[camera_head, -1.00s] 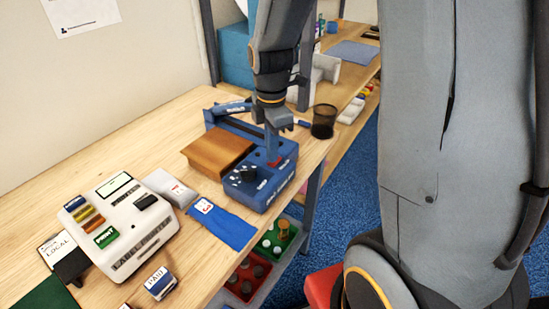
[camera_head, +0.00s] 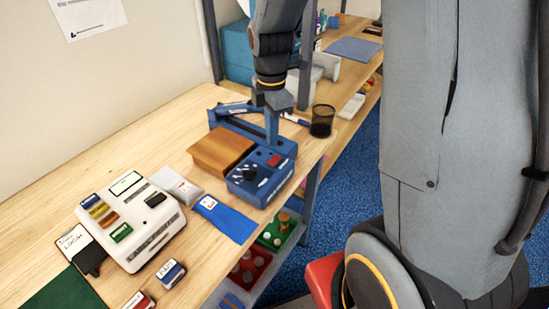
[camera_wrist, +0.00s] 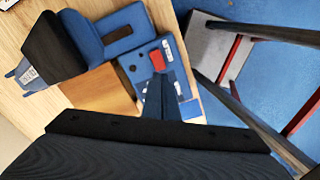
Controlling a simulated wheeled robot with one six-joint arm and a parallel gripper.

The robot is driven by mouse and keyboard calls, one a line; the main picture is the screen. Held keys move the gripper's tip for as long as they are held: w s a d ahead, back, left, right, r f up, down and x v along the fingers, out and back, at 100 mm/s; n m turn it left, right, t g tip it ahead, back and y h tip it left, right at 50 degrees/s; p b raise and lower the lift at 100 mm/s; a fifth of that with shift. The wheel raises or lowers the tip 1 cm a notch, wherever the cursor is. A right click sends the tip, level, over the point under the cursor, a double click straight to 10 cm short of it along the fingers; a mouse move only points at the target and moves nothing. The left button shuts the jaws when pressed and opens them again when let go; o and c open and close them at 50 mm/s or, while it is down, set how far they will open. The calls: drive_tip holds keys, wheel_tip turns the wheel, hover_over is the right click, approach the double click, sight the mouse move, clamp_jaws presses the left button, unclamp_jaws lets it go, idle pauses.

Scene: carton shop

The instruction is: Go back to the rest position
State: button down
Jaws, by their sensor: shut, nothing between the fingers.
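My gripper (camera_head: 272,136) is shut and empty. In the head view its fingers point down over the far part of a blue machine (camera_head: 260,178) with a red button (camera_head: 274,160) and a black knob. The fingertips appear a little behind the red button; the exact gap above the machine cannot be told. In the wrist view my gripper (camera_wrist: 168,98) hangs over the same blue machine (camera_wrist: 130,64), and the red button (camera_wrist: 157,60) shows uncovered beside the fingertips.
A black mesh cup (camera_head: 322,121) stands behind at the right. Bins with red and green trays (camera_head: 262,262) are below the table edge.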

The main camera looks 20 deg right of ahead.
drive_tip(key=shift+s+f+m+b, duration=0.25)
drive_tip(key=shift+m+b, duration=0.1)
drive_tip(key=shift+m, duration=0.35)
drive_tip(key=shift+s+f+m+t+b, duration=0.25)
drive_tip(key=shift+s+f+m+b, duration=1)
drive_tip(key=shift+m, duration=1.7)
drive_tip(key=shift+s+f+m+t+b, duration=0.2)
drive_tip(key=shift+s+f+m+b, duration=0.5)
drive_tip(key=shift+s+m, duration=1.65)
drive_tip(key=shift+s+f+m+t+b, duration=0.25)
drive_tip(key=shift+s+f+m+b, duration=0.8)
drive_tip(key=shift+m, duration=2.55)
drive_tip(key=shift+w+a+r, duration=0.1)
drive_tip(key=shift+w+r, duration=0.15)
drive_tip(key=shift+r, duration=0.2)
